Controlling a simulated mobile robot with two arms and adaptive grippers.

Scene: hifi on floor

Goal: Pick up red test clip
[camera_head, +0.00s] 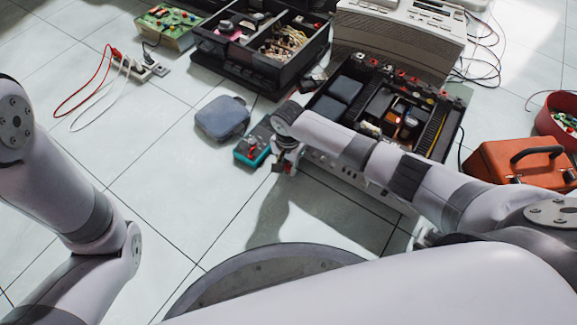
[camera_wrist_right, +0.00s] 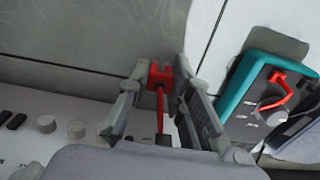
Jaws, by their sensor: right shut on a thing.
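The red test clip (camera_wrist_right: 160,75) is between the fingertips of my right gripper (camera_wrist_right: 161,84) in the right wrist view. The fingers are shut on it, and a thin red stem (camera_wrist_right: 160,105) runs down from it between them. In the head view my right gripper (camera_head: 284,164) is over the floor, beside the front of the opened hi-fi unit (camera_head: 345,172). A teal multimeter (camera_wrist_right: 242,86) with a red piece (camera_wrist_right: 282,91) on it lies close to the gripper; the multimeter (camera_head: 242,152) also shows in the head view. My left gripper is out of view.
A grey-blue case (camera_head: 222,118) lies behind the multimeter. A black parts box (camera_head: 262,75), a power strip (camera_head: 140,68) with red and white cables, and a circuit board (camera_head: 168,25) are farther back. An orange toolbox (camera_head: 520,163) stands right. The floor at centre left is clear.

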